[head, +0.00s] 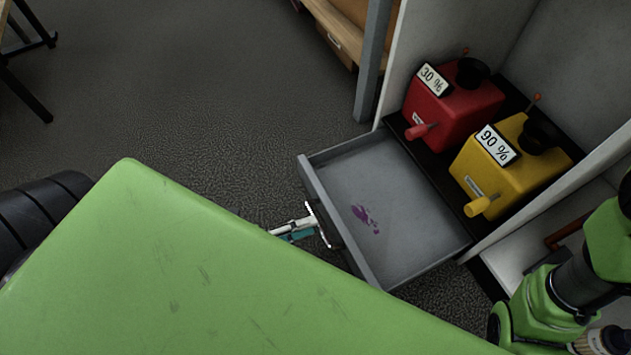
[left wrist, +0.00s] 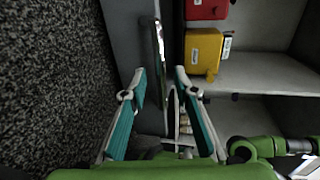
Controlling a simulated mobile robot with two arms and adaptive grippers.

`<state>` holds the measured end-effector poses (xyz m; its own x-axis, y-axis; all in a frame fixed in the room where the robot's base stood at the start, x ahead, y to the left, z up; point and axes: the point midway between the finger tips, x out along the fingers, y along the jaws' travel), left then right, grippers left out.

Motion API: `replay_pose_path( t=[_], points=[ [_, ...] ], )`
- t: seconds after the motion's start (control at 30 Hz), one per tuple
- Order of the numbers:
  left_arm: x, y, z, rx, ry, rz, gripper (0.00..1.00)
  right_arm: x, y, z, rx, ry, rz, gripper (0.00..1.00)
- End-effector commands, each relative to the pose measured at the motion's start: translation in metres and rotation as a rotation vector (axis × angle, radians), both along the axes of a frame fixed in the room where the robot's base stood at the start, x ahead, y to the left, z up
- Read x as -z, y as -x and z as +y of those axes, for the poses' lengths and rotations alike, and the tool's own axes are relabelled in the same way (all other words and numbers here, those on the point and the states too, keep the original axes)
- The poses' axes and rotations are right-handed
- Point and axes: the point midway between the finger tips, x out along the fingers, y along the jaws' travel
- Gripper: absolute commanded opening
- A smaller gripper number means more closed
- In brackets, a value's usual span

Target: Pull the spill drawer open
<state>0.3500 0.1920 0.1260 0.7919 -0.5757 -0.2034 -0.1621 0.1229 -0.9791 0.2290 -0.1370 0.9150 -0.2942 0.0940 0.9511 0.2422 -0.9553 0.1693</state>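The grey spill drawer (head: 405,195) stands pulled out from the cabinet in the head view, with a purple spill (head: 365,217) on its floor. Its metal handle (head: 319,222) is on the front panel. My left gripper (head: 308,230) is at the handle, partly hidden by my green body part. In the left wrist view its two teal fingers (left wrist: 160,74) are spread, with the handle bar (left wrist: 158,45) between them and gaps showing on both sides. My right arm shows at the lower right of the head view; its gripper is not visible.
A red box (head: 452,112) marked 30 % and a yellow box (head: 508,165) marked 90 % stand on the black shelf above the drawer. A grey post (head: 372,60) rises at the cabinet's left. The floor (head: 200,100) left of the drawer is clear.

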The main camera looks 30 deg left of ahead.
Motion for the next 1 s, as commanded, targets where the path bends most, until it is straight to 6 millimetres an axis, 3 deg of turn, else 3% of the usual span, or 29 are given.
replay_pose_path(
  t=[0.2,0.4,1.0],
  points=[
    [-0.008,0.039,0.028,0.0,-0.001,0.005,0.27,0.0,0.0,0.0,-0.001,0.0,0.001,0.4],
    [-0.015,0.059,0.043,-0.001,0.0,0.001,0.27,0.0,0.0,0.0,-0.001,0.0,0.001,0.4],
    [-0.017,0.064,0.047,0.0,0.0,0.0,0.27,0.0,-0.001,0.0,-0.001,0.0,0.001,0.4]
  ],
)
